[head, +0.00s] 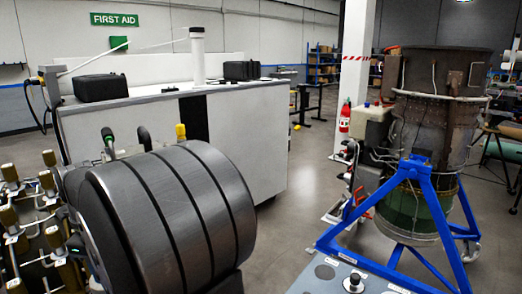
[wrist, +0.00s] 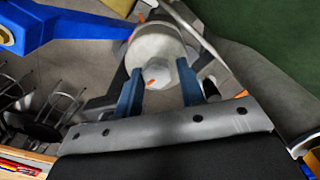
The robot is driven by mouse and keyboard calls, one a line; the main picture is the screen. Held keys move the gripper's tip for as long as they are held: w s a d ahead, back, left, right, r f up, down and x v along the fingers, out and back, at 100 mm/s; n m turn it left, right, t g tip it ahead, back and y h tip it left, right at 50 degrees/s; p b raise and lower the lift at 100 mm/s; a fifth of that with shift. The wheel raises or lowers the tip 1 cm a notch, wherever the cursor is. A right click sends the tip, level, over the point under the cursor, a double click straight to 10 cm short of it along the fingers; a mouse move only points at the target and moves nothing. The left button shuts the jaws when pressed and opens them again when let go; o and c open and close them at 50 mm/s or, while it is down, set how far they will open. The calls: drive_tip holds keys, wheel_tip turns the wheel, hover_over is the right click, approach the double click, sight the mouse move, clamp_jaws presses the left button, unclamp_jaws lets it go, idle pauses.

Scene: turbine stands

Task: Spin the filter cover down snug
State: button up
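The filter cover (wrist: 160,46), a pale round body with a hexagonal end (wrist: 157,72) facing the camera, is at the top centre of the wrist view. Small orange marks show on the hex and near the cover's upper edge. My gripper (wrist: 160,76) has its two blue fingers on either side of the hex. A narrow gap shows between each finger and the hex, so the fingers look open around it. The fingertips overlap the rim of the round body; whether they touch it is unclear. I cannot make out the gripper or the cover in the head view.
In the head view a turbine (head: 432,120) stands upright in a blue frame (head: 432,200) at right. A flat plate with a black knob (head: 354,282) lies at the bottom. A white cabinet (head: 245,135) stands behind. In the wrist view a blue strut (wrist: 85,27) and green casing (wrist: 275,50) flank the cover.

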drive_tip(key=shift+s+f, duration=0.3)
drive_tip(key=shift+f, duration=0.15)
drive_tip(key=shift+c, duration=1.1)
drive_tip(key=shift+r, duration=0.25)
drive_tip(key=o, duration=0.4)
drive_tip(key=shift+r, duration=0.4)
drive_tip(key=shift+w+r, duration=0.1)
drive_tip(key=shift+r, duration=2)
